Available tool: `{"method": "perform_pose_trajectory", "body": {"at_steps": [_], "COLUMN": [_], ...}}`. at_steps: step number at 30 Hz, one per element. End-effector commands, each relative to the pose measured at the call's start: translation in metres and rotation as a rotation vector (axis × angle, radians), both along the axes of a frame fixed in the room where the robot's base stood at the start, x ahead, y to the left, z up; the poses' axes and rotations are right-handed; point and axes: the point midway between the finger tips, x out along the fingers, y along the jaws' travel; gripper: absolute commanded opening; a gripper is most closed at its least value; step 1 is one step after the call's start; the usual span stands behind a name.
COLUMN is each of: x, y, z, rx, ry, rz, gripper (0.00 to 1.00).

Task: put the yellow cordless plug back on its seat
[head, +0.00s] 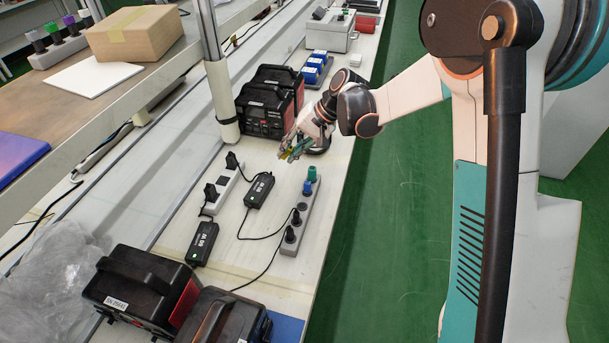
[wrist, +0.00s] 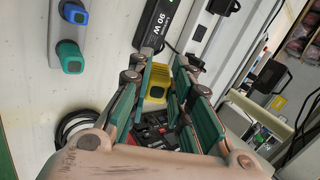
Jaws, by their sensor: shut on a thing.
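My gripper (head: 291,150) is shut on the yellow cordless plug, which shows between its teal finger pads in the wrist view (wrist: 157,82). In the head view the gripper hangs over the bench, just beyond the far end of a grey socket strip (head: 290,246). A bare round seat (head: 301,206) shows between the blue and black plugs. In the wrist view the green plug (wrist: 70,57) and blue plug (wrist: 74,13) are left of my gripper.
Two black chargers (head: 259,190) (head: 203,243) with cables lie left of the strip, by a white socket strip (head: 221,188). Black-and-red power units (head: 268,105) stand behind, beside a post (head: 221,85). More units (head: 142,290) stand at the near end.

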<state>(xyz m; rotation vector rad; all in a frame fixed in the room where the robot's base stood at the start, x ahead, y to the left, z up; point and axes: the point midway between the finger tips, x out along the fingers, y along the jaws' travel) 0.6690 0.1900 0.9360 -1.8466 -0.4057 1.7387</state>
Motion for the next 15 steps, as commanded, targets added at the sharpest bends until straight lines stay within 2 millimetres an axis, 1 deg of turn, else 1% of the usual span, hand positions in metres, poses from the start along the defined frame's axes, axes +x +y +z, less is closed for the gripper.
{"method": "perform_pose_trajectory", "body": {"at_steps": [1,3,5,6,9,12,15], "x": [-0.015,-0.036,-0.052,-0.063,-0.086,-0.101,-0.107], "y": [0.012,0.013,0.010,0.005,-0.008,-0.023,-0.029], "z": [-0.005,-0.016,-0.023,-0.025,-0.026,-0.022,-0.019], "rx": [-0.096,-0.225,-0.325,-0.384,-0.508,-0.589,-0.624], "ry": [0.016,0.015,0.004,-0.008,-0.039,-0.065,-0.076], "rz": [0.129,0.275,0.378,0.435,0.540,0.592,0.611], "gripper": [0.00,0.00,0.00,0.00,0.00,0.00,0.00]}}
